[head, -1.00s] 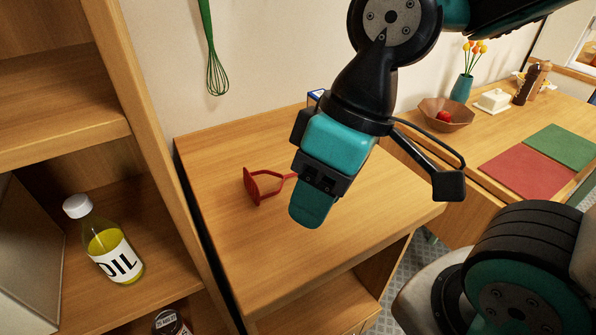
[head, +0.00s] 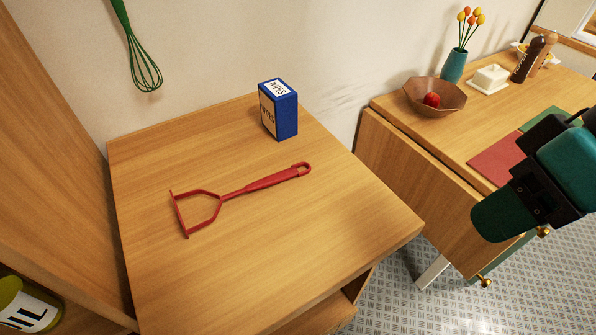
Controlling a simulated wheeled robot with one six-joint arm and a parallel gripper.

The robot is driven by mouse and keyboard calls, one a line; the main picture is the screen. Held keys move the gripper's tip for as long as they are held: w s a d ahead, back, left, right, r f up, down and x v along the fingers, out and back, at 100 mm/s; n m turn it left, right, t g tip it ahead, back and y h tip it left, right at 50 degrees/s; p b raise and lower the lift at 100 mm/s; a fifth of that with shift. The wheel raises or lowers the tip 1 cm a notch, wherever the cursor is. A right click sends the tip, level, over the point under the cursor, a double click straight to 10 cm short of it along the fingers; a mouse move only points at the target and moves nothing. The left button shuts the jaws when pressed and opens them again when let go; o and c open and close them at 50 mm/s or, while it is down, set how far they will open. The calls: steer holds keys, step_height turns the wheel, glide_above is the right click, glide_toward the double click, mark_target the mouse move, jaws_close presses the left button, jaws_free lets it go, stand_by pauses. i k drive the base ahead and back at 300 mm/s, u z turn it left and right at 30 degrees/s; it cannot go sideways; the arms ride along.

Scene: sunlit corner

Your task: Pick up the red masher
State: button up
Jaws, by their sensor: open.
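The red masher (head: 262,185) lies flat on the wooden cabinet top (head: 300,245). Its head is at the left and its looped handle end points right and toward the back. All of it shows in the head view. My gripper (head: 490,218) is at the right of the picture, well apart from the masher and out past the cabinet's right edge. Its teal finger points down and left. It is open, and nothing shows between its fingers; only one finger is clearly seen.
A blue wipes box (head: 279,110) stands behind the masher. A green whisk (head: 141,62) hangs on the wall. An oil bottle (head: 28,305) is at the lower left. A folding table (head: 410,120) at the right bears a bowl (head: 447,105) with a red fruit. The cabinet top around the masher is clear.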

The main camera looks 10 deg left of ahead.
mark_target(278, 177)
steer(key=z, duration=0.3)
steer(key=k, duration=1.2)
steer(key=u, duration=1.5)
steer(key=i, duration=1)
